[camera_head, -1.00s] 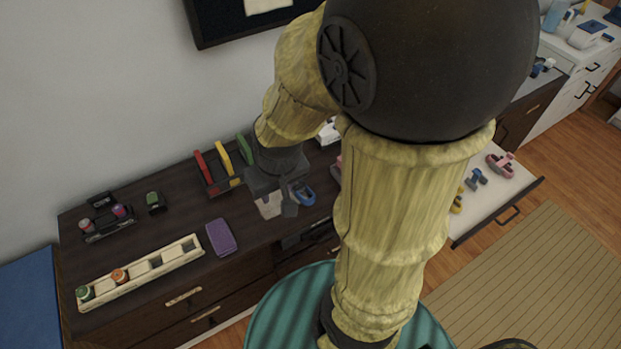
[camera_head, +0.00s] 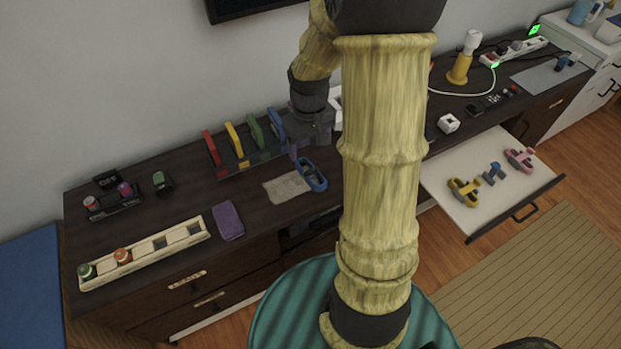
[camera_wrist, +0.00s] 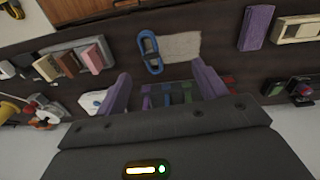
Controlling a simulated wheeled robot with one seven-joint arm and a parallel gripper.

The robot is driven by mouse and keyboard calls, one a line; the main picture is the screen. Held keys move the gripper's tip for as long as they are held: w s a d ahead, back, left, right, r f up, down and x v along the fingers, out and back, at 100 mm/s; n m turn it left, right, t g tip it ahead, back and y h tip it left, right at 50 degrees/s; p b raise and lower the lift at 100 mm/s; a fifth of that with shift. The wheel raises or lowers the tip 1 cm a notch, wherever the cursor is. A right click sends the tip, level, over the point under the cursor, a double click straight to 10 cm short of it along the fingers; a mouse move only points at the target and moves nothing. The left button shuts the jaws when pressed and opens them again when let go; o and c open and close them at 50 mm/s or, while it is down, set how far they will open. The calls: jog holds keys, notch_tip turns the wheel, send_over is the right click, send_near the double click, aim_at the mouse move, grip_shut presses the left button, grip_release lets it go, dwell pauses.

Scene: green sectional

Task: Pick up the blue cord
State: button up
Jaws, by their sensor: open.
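The blue cord (camera_head: 312,175) is a bundled loop lying on the dark desk top, at the right edge of a beige cloth or mat (camera_head: 286,188). In the wrist view the cord (camera_wrist: 151,53) shows whole, beyond the fingertips and left of the beige mat (camera_wrist: 180,47). My gripper (camera_head: 310,143) is above the desk, on the wall side of the cord, partly hidden by my arm. In the wrist view its two purple fingers (camera_wrist: 163,80) are wide apart with nothing held between them.
A purple cloth (camera_head: 228,221) and a cream tray (camera_head: 148,255) lie left. An open drawer (camera_head: 479,214) with several coloured items juts out right.

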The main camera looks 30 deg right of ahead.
send_over(320, 181)
notch_tip(320, 181, down, 4)
jog(key=shift+r+g+b, duration=0.25)
jog(key=shift+g+b, duration=0.1)
jog(key=shift+g, duration=0.05)
jog(key=shift+d+f, duration=0.1)
notch_tip(320, 181, down, 12)
jog(key=shift+s+f, duration=0.1)
jog(key=shift+s, duration=0.05)
jog(key=shift+a+f, duration=0.2)
jog(key=shift+f, duration=2.35)
